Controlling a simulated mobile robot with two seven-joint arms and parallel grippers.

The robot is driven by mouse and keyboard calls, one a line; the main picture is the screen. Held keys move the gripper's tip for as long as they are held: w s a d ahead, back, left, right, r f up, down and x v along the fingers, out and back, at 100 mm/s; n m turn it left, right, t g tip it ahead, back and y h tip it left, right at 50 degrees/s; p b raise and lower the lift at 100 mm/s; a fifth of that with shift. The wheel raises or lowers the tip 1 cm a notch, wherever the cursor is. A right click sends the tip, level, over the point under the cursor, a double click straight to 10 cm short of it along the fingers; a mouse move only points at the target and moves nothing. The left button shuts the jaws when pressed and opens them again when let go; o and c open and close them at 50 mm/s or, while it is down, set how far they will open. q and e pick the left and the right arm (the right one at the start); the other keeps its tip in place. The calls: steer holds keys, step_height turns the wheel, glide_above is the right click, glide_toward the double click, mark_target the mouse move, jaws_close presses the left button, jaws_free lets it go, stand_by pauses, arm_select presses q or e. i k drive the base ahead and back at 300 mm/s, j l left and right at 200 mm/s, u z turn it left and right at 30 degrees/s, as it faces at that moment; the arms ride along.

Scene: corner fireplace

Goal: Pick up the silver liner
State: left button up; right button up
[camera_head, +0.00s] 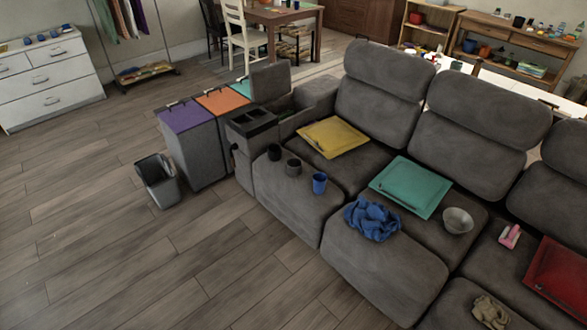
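A small dark bin (149,171) stands on the wood floor left of the sofa. A lighter silver-grey part (167,189) shows at its right side; I cannot tell for sure whether this is the silver liner or the bin's own wall. The bin's top is open, and its inside looks dark. Neither of my grippers is in the head view.
A tall grey sorting bin (199,153) with purple, orange and teal lids stands just right of the small bin. Floor (90,235) in front is clear.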

mark_target(295, 165)
steer(key=i+j, duration=0.3)
steer(key=i, duration=0.2)
steer(key=i+j, duration=0.35)
steer(key=i, duration=0.15)
steer(key=i+j, duration=0.3)
steer(key=i, duration=0.2)
steer(key=i+j, duration=0.35)
steer(key=i, duration=0.15)
steer(key=i+j, duration=0.3)
steer(key=i, duration=0.2)
